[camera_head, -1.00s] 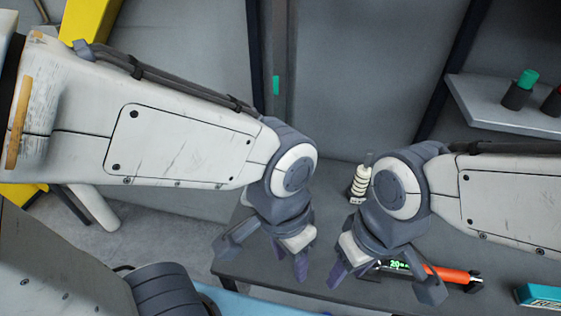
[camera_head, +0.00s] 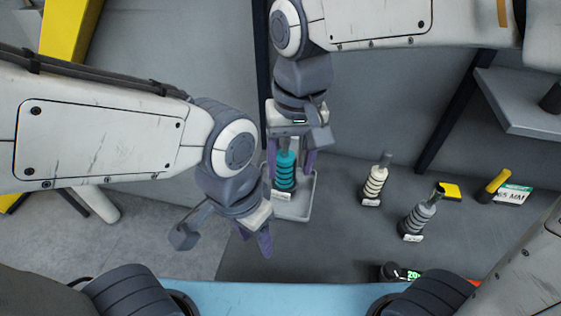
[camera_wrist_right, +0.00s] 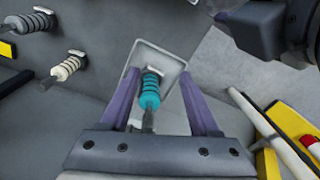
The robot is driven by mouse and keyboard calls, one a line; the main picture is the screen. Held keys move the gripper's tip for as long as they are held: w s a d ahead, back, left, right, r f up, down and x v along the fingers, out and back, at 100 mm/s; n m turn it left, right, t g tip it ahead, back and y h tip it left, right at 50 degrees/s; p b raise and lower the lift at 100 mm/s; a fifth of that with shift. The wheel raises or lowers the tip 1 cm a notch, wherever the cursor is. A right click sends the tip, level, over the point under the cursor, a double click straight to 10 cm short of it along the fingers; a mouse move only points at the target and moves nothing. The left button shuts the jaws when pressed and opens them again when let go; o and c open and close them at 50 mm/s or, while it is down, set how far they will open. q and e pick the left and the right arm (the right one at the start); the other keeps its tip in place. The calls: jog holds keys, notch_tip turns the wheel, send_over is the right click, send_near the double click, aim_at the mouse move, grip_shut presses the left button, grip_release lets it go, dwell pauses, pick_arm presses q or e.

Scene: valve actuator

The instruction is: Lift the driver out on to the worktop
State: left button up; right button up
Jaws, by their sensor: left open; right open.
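A teal ribbed driver-like piece (camera_head: 285,172) with a grey shaft stands in a shallow pale tray (camera_head: 296,212) on the dark worktop (camera_head: 330,240). My right gripper (camera_head: 290,165) is open above the tray, its purple fingers on either side of the teal piece in the picture. The right wrist view shows the teal piece (camera_wrist_right: 150,92) between the two fingers (camera_wrist_right: 160,78), with gaps on both sides and the tray (camera_wrist_right: 178,70) beyond. Contact is not visible. My left gripper (camera_head: 222,240) is open and empty, left of the tray and lower in the picture.
A cream ribbed piece (camera_head: 375,185) and a grey one (camera_head: 418,220) stand to the right. Beyond are a yellow block (camera_head: 449,191), a yellow-handled item (camera_head: 494,186) and a shelf (camera_head: 520,100). A device with a green display (camera_head: 405,273) lies near the front edge.

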aim_at(285, 144)
jog(key=w+r+m, duration=0.1)
jog(key=w, duration=0.2)
jog(key=w+r+m, duration=0.2)
jog(key=w, duration=0.1)
jog(key=w+r+m, duration=0.1)
jog(key=w+m, duration=0.1)
jog(key=w, duration=0.1)
jog(key=shift+w+a+r+h, duration=0.3)
jog(key=shift+w, duration=0.05)
notch_tip(285, 144, down, 5)
jog(key=shift+r, duration=0.1)
jog(key=shift+a+f+p, duration=0.1)
jog(key=shift+f+p, duration=0.75)
jog(key=shift+f, duration=1.8)
grip_shut()
jog(key=shift+w+r, duration=0.1)
jog(key=shift+r, duration=0.05)
